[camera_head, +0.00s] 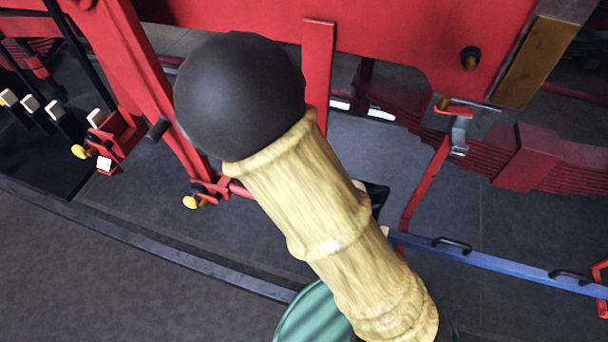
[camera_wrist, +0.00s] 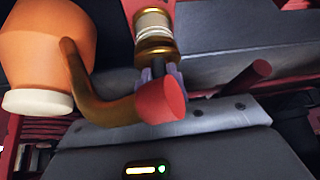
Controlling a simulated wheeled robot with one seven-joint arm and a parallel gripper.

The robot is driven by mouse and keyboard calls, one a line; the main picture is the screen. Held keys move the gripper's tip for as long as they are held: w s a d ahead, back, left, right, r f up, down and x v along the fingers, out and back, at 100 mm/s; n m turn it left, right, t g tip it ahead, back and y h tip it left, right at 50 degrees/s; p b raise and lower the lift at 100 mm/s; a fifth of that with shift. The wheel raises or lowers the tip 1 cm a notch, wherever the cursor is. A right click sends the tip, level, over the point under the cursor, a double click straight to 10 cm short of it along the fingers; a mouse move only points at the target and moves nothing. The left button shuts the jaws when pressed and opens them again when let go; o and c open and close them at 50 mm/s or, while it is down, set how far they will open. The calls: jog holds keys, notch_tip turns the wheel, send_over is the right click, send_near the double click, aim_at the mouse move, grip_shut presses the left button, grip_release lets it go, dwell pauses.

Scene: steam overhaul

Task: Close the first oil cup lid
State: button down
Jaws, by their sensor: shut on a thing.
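In the wrist view, a brass cup with a pale banded middle (camera_wrist: 154,28) stands upright at the top centre, beyond my fingers; it looks like an oil cup. I cannot make out its lid. An orange rounded can (camera_wrist: 40,62) with a white end is at the left, and a curved brown handle (camera_wrist: 108,110) runs from beside it to the fingers. My gripper (camera_wrist: 161,78) appears shut on this handle. The head view does not show the gripper or the cup clearly.
In the head view, a red frame (camera_head: 400,40) spans the top, with a red leaf spring (camera_head: 540,158) at the right. A blue rail (camera_head: 500,267) and a green rounded thing (camera_head: 315,312) are lower down. Dark floor is open at lower left. My arm blocks the middle.

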jog(key=c, duration=1.4)
grip_release()
jog(key=shift+o, duration=0.2)
jog(key=p+v, duration=0.5)
jog(key=v, duration=1.2)
jog(key=shift+r+p, duration=0.25)
jog(key=shift+p, duration=0.05)
